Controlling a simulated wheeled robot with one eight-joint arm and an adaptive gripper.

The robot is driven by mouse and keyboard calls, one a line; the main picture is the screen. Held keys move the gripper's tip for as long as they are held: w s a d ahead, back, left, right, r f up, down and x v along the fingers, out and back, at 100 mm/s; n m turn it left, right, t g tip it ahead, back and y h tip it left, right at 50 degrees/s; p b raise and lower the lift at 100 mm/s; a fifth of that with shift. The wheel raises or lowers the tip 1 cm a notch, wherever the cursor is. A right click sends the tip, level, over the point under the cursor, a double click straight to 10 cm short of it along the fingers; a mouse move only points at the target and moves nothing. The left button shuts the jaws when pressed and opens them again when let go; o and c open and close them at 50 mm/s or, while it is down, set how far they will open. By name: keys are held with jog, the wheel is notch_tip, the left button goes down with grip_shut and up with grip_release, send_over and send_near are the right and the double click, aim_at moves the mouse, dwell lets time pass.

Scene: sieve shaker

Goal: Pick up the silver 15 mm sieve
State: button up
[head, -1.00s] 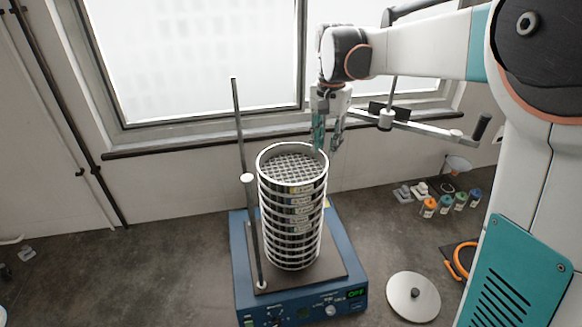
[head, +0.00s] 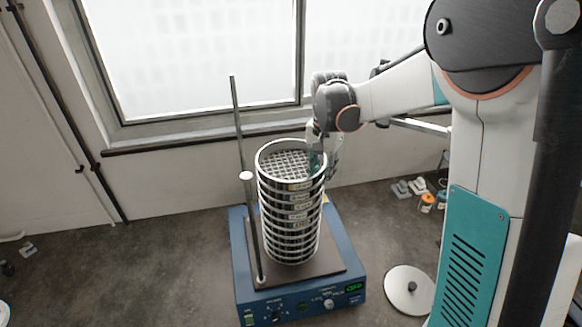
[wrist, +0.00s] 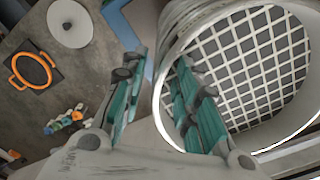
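A stack of round silver sieves (head: 290,222) stands on the blue shaker. The top sieve (head: 262,160) has a coarse square mesh, which fills the right of the wrist view (wrist: 250,75). Its label is too small to read, so I cannot confirm that it is the 15 mm one. My gripper (head: 322,165) is at the right side of its rim, pointing down. In the wrist view my gripper (wrist: 158,68) is open. One finger is inside the rim and the other outside, with the sieve wall between them. I see no clear contact.
The blue shaker base (head: 350,290) carries upright rods, one (head: 252,215) close to the stack's left. A round lid (head: 409,290) lies on the counter to the right. An orange ring-shaped thing (wrist: 32,70) and small jars (wrist: 65,122) lie beyond. A window is behind.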

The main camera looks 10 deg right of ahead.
grip_shut()
jog(key=shift+r, duration=0.15)
